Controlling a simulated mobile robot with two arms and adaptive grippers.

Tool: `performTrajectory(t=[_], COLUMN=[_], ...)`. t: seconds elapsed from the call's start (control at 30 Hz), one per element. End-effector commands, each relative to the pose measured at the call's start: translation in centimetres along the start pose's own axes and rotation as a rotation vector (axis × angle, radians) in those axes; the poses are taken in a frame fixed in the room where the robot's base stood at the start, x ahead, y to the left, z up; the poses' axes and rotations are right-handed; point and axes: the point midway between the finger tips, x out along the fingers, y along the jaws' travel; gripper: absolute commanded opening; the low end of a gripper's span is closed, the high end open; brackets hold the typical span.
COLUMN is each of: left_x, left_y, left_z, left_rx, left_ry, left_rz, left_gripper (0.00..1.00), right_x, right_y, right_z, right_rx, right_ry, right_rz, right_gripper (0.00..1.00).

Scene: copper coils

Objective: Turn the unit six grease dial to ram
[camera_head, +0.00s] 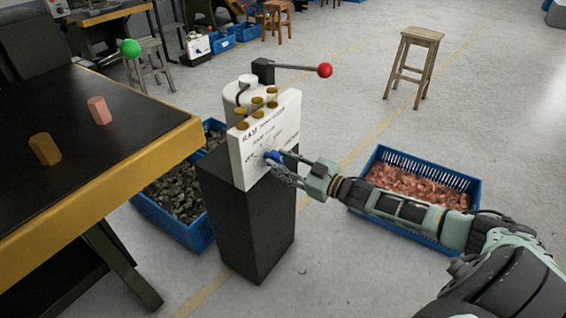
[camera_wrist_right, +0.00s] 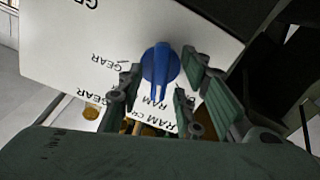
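A white panel (camera_head: 262,135) with RAM and GEAR lettering stands on a dark pedestal (camera_head: 250,222). A blue dial (camera_head: 271,156) is on its front face. In the right wrist view the dial (camera_wrist_right: 160,62) has a raised ridge running up and down. The ridge's lower end is by a small RAM label (camera_wrist_right: 152,99); a GEAR label (camera_wrist_right: 118,66) is to its left. My right gripper (camera_head: 279,163) is at the panel. Its fingers (camera_wrist_right: 162,78) are spread on both sides of the dial; I cannot tell whether they touch it. My left gripper is out of view.
A red-knobbed lever (camera_head: 324,70) and several brass caps (camera_head: 257,103) top the unit. A dark table (camera_head: 165,142) with two small blocks is at left. Blue crates (camera_head: 183,235) of scrap and copper (camera_head: 470,188) flank the pedestal. A stool (camera_head: 421,36) stands behind on open floor.

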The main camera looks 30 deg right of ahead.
Motion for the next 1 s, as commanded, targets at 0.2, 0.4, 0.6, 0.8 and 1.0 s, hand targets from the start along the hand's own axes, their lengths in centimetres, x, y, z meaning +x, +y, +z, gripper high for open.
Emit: performTrajectory(t=[0.2, 0.4, 0.6, 0.8, 1.0], left_x=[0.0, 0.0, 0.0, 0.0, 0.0], left_y=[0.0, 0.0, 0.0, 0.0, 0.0], left_z=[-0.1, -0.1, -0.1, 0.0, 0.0], left_rx=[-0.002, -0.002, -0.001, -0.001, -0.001], left_ry=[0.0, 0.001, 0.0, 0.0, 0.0], left_rz=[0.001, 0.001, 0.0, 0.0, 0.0], left_gripper=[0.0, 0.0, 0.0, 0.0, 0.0], right_x=[0.0, -1.6, -4.8, -8.1, -10.6], right_y=[0.0, 0.0, -0.1, -0.1, -0.1], right_z=[-0.1, 0.1, 0.1, 0.2, 0.1], right_rx=[-0.001, 0.0, 0.0, 0.001, 0.001], right_ry=[0.001, -0.003, -0.004, -0.004, -0.003], right_rz=[0.0, 0.0, -0.002, -0.002, -0.001], right_gripper=[0.33, 0.33, 0.33, 0.33, 0.33])
